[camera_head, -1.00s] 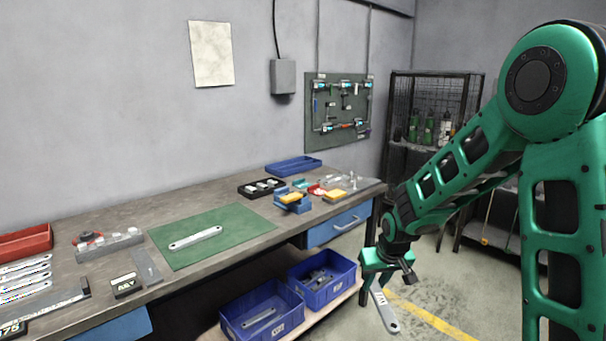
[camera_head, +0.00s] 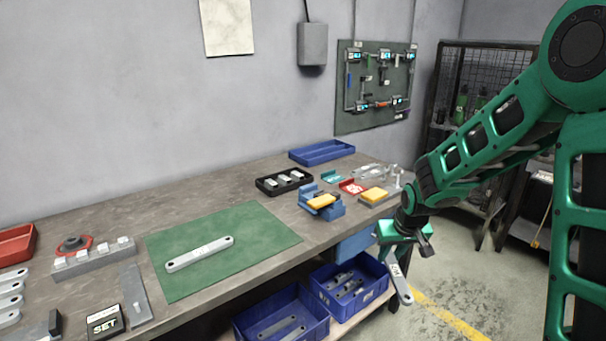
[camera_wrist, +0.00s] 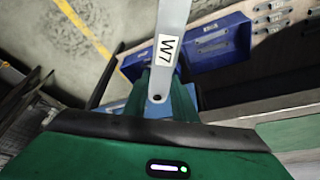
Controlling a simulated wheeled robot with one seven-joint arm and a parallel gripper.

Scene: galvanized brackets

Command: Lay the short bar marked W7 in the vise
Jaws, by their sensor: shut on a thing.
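My gripper (camera_head: 396,250) is shut on a short grey metal bar (camera_head: 403,290) beyond the front edge of the bench, at the right. The bar hangs tilted downward, clear of everything. In the wrist view the bar (camera_wrist: 171,22) runs up from between the fingers (camera_wrist: 168,100), and its white label reads W7. A blue block-like fixture (camera_head: 334,213) on the bench, left of and beyond my gripper, looks like the vise. A yellow piece (camera_head: 321,201) covers its top, so its jaw gap is hard to see.
A longer bar (camera_head: 200,254) lies on the green mat (camera_head: 255,225). A black tray (camera_head: 262,187), a red fixture (camera_head: 352,186) and another yellow piece (camera_head: 374,194) are near the blue fixture. Blue bins (camera_head: 328,306) stand on the lower shelf beside the held bar.

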